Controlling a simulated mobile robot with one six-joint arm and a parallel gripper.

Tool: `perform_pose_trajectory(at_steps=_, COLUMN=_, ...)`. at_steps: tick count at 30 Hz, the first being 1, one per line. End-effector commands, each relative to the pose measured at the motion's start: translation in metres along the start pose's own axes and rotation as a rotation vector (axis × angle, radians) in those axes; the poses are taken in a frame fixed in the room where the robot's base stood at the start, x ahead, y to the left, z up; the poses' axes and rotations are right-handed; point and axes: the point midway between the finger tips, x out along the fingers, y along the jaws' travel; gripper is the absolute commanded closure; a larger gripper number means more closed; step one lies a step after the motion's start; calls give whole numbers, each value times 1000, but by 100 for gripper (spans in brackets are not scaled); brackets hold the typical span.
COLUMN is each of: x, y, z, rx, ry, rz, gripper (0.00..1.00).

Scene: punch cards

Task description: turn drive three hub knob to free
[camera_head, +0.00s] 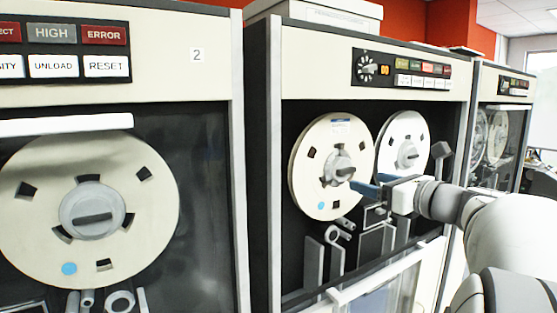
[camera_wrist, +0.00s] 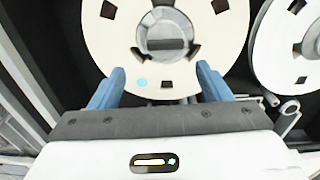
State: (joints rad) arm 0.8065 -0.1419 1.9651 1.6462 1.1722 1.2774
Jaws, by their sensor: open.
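A cream tape reel (camera_head: 312,150) is mounted on the left side of the middle cabinet, and it also fills the top of the wrist view (camera_wrist: 110,50). Its grey hub knob (camera_head: 342,172) has a raised bar, which lies roughly level in the wrist view (camera_wrist: 166,43). My gripper (camera_head: 363,187) has blue fingers and is open and empty. It is in front of the reel, just right of and slightly below the knob in the head view. In the wrist view the fingers (camera_wrist: 160,72) are apart, below and to either side of the knob.
A second reel (camera_head: 403,142) sits to the right. Rollers and guides (camera_head: 338,233) are below the reels, above a glass door with a pale frame (camera_head: 388,268). A cabinet marked 2 (camera_head: 197,55) stands at left, with its own large reel (camera_head: 125,165).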

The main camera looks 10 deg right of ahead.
Motion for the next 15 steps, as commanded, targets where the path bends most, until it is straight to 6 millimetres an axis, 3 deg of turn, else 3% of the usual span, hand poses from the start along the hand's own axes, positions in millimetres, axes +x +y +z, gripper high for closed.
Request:
perform_pose_trajectory(at_steps=5, x=8, y=-9, z=11, rx=38, ry=-33, rz=-16, gripper=29)
perform_pose_trajectory(at_steps=15, x=61, y=-8, z=13, rx=35, ry=-30, rz=-13, gripper=29)
